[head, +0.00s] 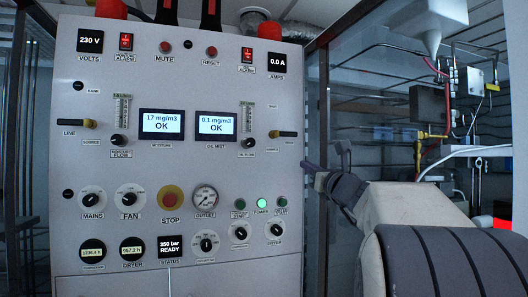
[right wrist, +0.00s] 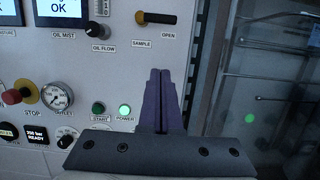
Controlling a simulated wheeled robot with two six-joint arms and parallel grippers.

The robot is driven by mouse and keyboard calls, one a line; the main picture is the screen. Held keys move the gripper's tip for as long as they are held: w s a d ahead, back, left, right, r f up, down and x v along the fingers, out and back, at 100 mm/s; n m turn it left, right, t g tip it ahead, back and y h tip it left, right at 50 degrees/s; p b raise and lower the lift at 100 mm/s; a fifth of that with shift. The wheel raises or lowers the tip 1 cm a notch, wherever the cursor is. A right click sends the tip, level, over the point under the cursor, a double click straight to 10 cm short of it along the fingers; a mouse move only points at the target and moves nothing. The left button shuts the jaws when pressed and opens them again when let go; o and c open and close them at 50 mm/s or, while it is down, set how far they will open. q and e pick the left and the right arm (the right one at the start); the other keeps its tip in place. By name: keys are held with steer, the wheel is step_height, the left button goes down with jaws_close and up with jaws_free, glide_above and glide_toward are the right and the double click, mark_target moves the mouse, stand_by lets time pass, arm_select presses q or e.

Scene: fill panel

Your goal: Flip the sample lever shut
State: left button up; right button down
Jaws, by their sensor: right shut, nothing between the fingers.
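The sample lever (head: 285,134) is on the right side of the grey panel. It has a yellow hub at its left end and a black handle lying level and pointing right, above the word OPEN. It also shows at the top of the right wrist view (right wrist: 160,18), over the SAMPLE label. My right gripper (head: 308,167) is shut and empty, below and right of the lever in the head view. In the right wrist view its purple fingers (right wrist: 160,73) are together, with their tips below the lever and apart from it in the picture. My left gripper is not in view.
The panel (head: 110,165) carries a second lever (head: 88,123) marked LINE, displays, and a red STOP button (head: 170,198). The oil flow knob (head: 247,143) is left of the sample lever. A metal frame post (head: 323,100) stands right of the panel, with pipework beyond.

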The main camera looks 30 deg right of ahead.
mark_target(285, 134)
steer(key=w+r+p, duration=0.2)
steer(key=w, duration=0.1)
steer(key=w+d+r+p, duration=0.1)
steer(key=w+r+p, duration=0.1)
steer(key=p, duration=0.1)
steer(key=w+d+r+p, duration=0.1)
steer(key=w+r+p, duration=0.1)
steer(key=w, duration=0.1)
steer(key=shift+w+d+r, duration=0.1)
steer(key=shift+w+r, duration=0.05)
steer(key=shift+w, duration=0.15)
steer(key=shift+n, duration=0.4)
steer(key=shift+d+r, duration=0.1)
